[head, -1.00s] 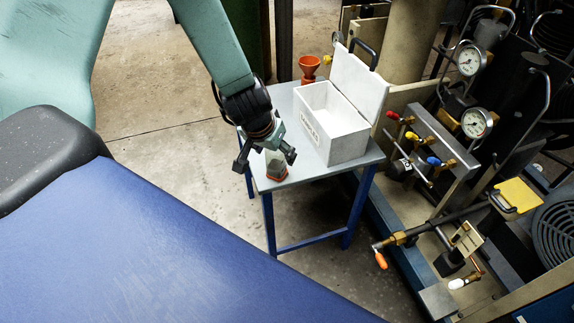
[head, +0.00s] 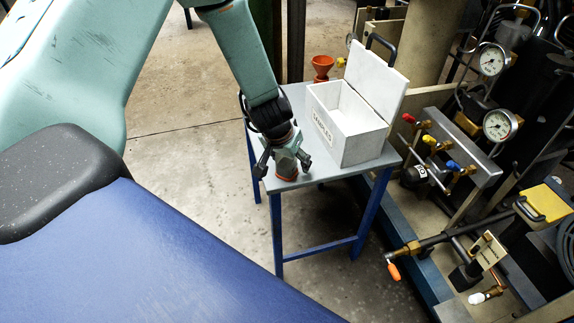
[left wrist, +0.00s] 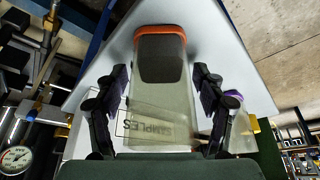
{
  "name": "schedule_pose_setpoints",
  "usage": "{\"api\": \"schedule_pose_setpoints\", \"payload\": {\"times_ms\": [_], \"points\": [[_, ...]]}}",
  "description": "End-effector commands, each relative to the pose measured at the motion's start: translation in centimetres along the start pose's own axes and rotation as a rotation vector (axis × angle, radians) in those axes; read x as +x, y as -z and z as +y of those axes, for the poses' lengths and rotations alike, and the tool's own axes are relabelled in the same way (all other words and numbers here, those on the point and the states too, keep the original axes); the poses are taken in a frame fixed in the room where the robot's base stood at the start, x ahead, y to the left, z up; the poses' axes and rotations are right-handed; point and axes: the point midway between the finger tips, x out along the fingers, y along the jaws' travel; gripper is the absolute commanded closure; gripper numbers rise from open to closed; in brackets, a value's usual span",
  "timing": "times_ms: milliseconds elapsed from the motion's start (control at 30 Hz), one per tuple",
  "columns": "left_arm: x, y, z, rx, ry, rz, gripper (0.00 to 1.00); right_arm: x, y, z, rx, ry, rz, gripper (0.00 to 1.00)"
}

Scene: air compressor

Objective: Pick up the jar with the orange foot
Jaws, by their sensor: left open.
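The jar with the orange foot (head: 287,165) stands on the small table (head: 318,178), near its front left corner. It is grey and partly see-through. In the left wrist view the jar (left wrist: 160,75) fills the middle, its orange foot at the top of the picture. My left gripper (head: 284,163) is open around the jar from above. In the left wrist view its fingers (left wrist: 160,92) lie on either side of the jar, with a visible gap on each side. My right gripper is in neither view.
A white open box (head: 345,125) stands on the table, right of the jar. Compressor pipes and valves (head: 450,150) stand right of the table.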

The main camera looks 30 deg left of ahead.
Motion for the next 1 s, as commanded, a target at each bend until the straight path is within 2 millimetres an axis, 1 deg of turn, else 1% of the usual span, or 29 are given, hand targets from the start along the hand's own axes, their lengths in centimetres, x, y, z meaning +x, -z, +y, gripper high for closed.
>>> {"api": "schedule_pose_setpoints", "payload": {"times_ms": [167, 900, 933, 1000], "points": [[-0.08, 0.03, -0.01, 0.000, 0.000, 0.000, 0.30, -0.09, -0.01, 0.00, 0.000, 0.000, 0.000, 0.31], [-0.09, 0.04, -0.03, -0.001, 0.000, 0.001, 0.92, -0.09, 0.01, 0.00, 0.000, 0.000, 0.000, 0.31], [-0.09, 0.04, -0.03, -0.001, 0.000, 0.001, 0.95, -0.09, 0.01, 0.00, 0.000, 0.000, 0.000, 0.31], [-0.09, 0.04, -0.03, -0.001, 0.000, 0.001, 0.95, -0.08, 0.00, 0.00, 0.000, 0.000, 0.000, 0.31]]}}
